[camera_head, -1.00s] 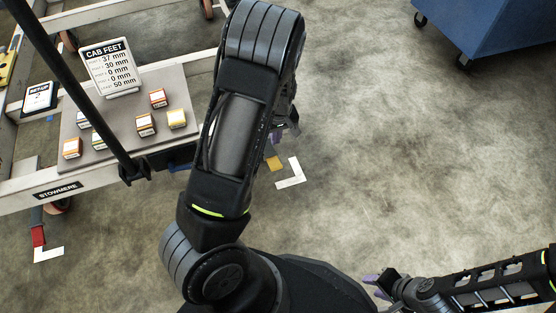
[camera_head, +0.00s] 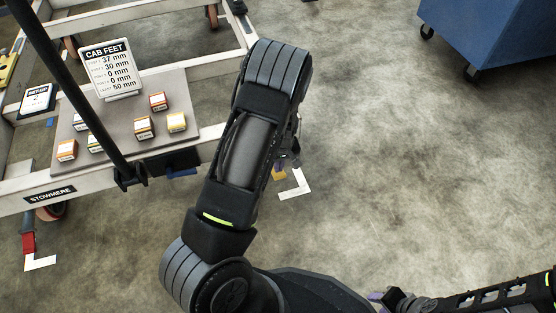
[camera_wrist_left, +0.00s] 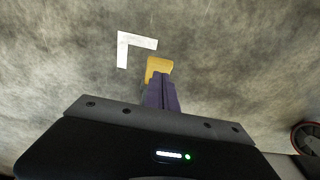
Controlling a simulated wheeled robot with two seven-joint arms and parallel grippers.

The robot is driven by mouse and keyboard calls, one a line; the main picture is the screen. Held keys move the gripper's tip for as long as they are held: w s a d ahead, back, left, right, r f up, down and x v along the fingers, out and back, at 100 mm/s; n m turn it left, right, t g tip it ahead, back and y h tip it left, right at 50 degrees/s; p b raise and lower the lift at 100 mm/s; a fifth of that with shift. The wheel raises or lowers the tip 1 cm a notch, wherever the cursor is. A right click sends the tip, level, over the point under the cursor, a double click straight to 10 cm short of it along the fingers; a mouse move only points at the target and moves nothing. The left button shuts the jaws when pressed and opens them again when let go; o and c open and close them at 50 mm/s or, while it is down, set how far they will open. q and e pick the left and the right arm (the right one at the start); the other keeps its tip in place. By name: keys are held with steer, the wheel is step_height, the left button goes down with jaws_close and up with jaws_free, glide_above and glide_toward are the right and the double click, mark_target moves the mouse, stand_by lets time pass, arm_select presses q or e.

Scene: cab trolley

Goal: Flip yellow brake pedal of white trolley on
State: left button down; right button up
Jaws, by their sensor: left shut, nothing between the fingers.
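The white trolley (camera_head: 208,141) stands at the left of the head view. Its yellow brake pedal (camera_head: 278,173) shows low near the floor, partly covered by my left arm. My left gripper (camera_head: 290,158) is mostly hidden behind that arm. In the left wrist view, the purple fingers of my left gripper (camera_wrist_left: 161,92) are shut with nothing between them. Their tips lie right at the near edge of the yellow pedal (camera_wrist_left: 158,66); I cannot tell whether they touch it. My right gripper (camera_head: 375,297) is low at the bottom edge, partly cut off, its opening unclear.
A red pedal (camera_head: 28,243) sits by the trolley's left wheel (camera_head: 50,212). White corner marks (camera_head: 295,186) lie on the floor. The trolley deck (camera_head: 112,122) holds small boxes and a "CAB FEET" sign (camera_head: 110,68). A blue cart (camera_head: 490,35) stands back right. Floor between is clear.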

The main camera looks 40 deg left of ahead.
mark_target(279, 178)
arm_select(q)
steer(key=shift+s+d+f, duration=0.15)
steer(key=shift+f, duration=0.5)
steer(key=shift+s+d+f, duration=0.25)
steer(key=shift+d+f, duration=0.15)
steer(key=shift+f, duration=0.1)
stand_by(0.5)
steer(key=shift+s+d+f+t+y, duration=0.15)
steer(key=shift+d+f+t+y, duration=0.1)
steer(key=shift+t+y, duration=0.25)
steer(key=shift+s+d+f+t+y, duration=0.15)
steer(key=shift+f+t+y, duration=0.35)
steer(key=shift+y, duration=0.5)
steer(key=shift+s+d+f+t+y+b, duration=0.1)
steer(key=shift+d+f+t+y+b, duration=0.1)
steer(key=shift+f+b, duration=0.4)
steer(key=shift+s+d+f+t+y+b, duration=0.1)
steer(key=shift+d+f+y+b, duration=0.1)
steer(key=shift+f, duration=0.7)
steer(key=shift+r, duration=0.1)
